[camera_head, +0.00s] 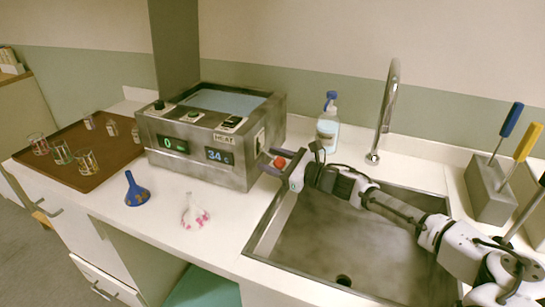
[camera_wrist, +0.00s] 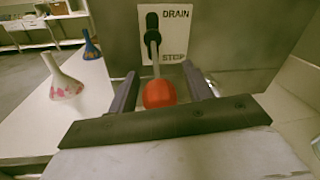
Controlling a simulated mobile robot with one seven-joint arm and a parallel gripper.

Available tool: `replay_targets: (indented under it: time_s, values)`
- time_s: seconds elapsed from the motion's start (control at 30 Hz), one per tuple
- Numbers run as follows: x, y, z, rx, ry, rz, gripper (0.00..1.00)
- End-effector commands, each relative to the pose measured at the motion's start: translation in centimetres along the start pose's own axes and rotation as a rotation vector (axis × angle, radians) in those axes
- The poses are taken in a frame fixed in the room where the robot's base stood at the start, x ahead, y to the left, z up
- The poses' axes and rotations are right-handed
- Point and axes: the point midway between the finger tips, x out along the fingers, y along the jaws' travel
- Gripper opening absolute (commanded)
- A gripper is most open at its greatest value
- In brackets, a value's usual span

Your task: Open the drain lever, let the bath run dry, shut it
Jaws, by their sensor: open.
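The water bath (camera_head: 205,135) is a grey metal box on the counter with water in its open top and displays reading 0 and 34 C. On its right side is a plate marked DRAIN at the top and STOP at the bottom (camera_wrist: 165,35). The drain lever, a metal rod with a red ball knob (camera_wrist: 160,93), hangs down toward STOP; the knob also shows in the head view (camera_head: 280,162). My gripper (camera_wrist: 158,90) is open, with one finger on each side of the red knob. I cannot tell whether either finger touches it.
A steel sink (camera_head: 350,240) lies under my arm. A brown tray (camera_head: 85,150) holds several glasses. A spray bottle (camera_head: 328,125) and a tap (camera_head: 386,110) stand behind.

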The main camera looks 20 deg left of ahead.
Motion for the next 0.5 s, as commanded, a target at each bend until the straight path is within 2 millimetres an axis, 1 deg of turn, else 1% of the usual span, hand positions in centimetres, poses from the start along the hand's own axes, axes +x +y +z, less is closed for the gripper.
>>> replay_targets:
  time_s: [0.1,0.3,0.5]
  values:
    - [0.30,0.02,-0.01,0.001,0.000,0.000,0.50]
    - [0.29,0.03,-0.03,0.001,0.000,0.000,0.50]
    - [0.27,0.03,-0.02,0.001,0.000,0.000,0.24]
